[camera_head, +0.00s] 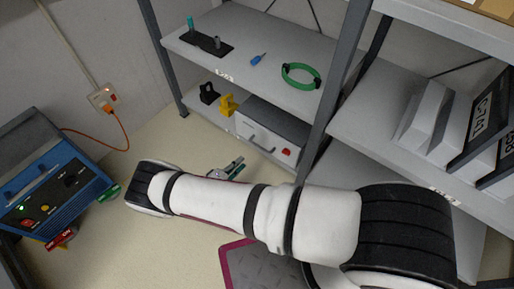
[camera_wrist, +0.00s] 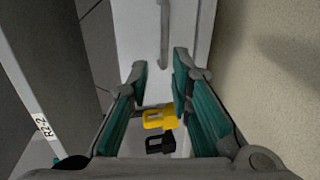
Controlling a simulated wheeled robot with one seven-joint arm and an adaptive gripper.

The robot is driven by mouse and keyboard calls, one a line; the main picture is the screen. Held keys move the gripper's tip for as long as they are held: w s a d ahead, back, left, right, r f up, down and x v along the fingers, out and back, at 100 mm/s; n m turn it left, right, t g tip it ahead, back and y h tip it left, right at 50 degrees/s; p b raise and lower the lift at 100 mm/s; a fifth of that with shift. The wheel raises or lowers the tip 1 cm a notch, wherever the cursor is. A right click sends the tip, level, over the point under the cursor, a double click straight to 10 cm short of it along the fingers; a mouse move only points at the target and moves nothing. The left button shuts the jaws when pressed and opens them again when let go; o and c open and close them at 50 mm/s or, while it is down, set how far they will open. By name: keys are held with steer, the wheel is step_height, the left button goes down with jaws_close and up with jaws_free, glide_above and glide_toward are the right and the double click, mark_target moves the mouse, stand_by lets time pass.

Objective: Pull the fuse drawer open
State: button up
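The fuse drawer's unit is a low box with a dark top and a white front (camera_head: 268,144) on the lower shelf in the head view. A slim handle (camera_head: 252,134) stands on the front, with a red patch (camera_head: 286,151) to its right. In the wrist view the white front (camera_wrist: 190,22) fills the top middle, with its bar handle (camera_wrist: 164,35) running upright in the picture. My gripper (camera_wrist: 160,68) is open and empty, its fingertips just short of the handle. In the head view my gripper (camera_head: 232,168) is partly hidden behind my arm, in front of the unit.
A yellow padlock (camera_head: 227,104) and a black padlock (camera_head: 209,93) sit left of the unit on the lower shelf (camera_head: 190,101). The upper shelf (camera_head: 225,62) and a grey post (camera_head: 338,75) stand close by. A blue device (camera_head: 62,185) is at the left.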

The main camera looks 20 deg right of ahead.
mark_target(259, 146)
steer(key=b+x, duration=0.1)
steer(key=x, duration=0.3)
steer(key=b+x, duration=0.1)
steer(key=x, duration=0.4)
steer(key=b+x, duration=0.1)
steer(key=x, duration=0.4)
steer(key=shift+a+f+b, duration=0.1)
steer(key=shift+f+b, duration=0.2)
steer(key=shift+b, duration=0.1)
jaws_close()
